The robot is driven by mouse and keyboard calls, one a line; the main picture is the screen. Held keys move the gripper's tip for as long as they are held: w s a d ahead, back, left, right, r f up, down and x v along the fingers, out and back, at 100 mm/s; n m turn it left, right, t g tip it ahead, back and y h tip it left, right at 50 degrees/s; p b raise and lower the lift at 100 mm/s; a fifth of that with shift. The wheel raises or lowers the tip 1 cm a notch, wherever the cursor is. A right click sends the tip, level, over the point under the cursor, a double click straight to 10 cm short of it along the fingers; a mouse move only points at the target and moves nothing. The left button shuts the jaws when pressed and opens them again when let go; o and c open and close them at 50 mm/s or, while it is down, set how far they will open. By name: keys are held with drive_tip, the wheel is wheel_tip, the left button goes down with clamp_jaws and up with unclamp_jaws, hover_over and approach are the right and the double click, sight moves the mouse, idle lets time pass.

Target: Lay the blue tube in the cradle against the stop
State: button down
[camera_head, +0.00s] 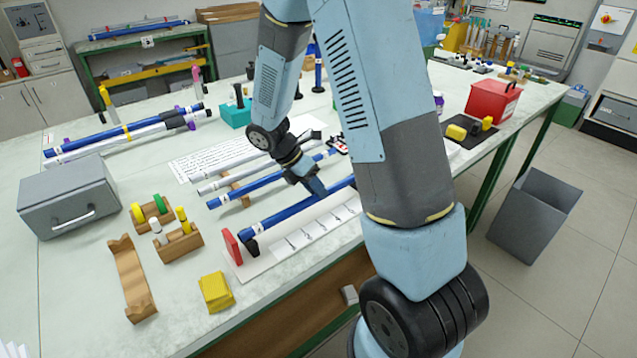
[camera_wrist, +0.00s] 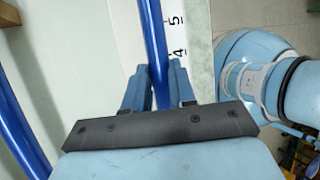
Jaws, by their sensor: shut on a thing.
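A blue tube (camera_head: 284,218) runs along the white measuring strip (camera_head: 318,228) on the bench. My gripper (camera_head: 315,190) is shut on it partway along its length. In the wrist view the tube (camera_wrist: 154,45) passes between my two fingers (camera_wrist: 160,82), beside the strip's numbers 4 and 5. A red upright stop plate (camera_head: 232,246) stands at the strip's near-left end.
Another blue tube (camera_head: 237,194) and a white tube (camera_head: 222,182) lie just behind, on a wooden support. A wooden rack (camera_head: 131,280), a yellow block (camera_head: 216,292) and a grey box (camera_head: 68,196) stand to the left. A red box (camera_head: 492,102) is at the back right.

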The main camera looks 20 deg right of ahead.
drive_tip(key=shift+f, duration=0.25)
idle(0.3)
drive_tip(key=c, duration=0.8)
unclamp_jaws()
drive_tip(key=shift+c, duration=0.2)
drive_tip(key=v, duration=1.3)
drive_tip(key=s+d+r+m+t+y, duration=0.3)
drive_tip(key=s+r+m+t, duration=0.1)
drive_tip(key=s+r+m, duration=0.5)
drive_tip(key=s+d+r+m+t+y, duration=0.3)
drive_tip(key=s+d+r+m+t, duration=0.1)
drive_tip(key=s+r+m, duration=0.6)
drive_tip(key=shift+s+m, duration=1.5)
drive_tip(key=shift+m, duration=0.3)
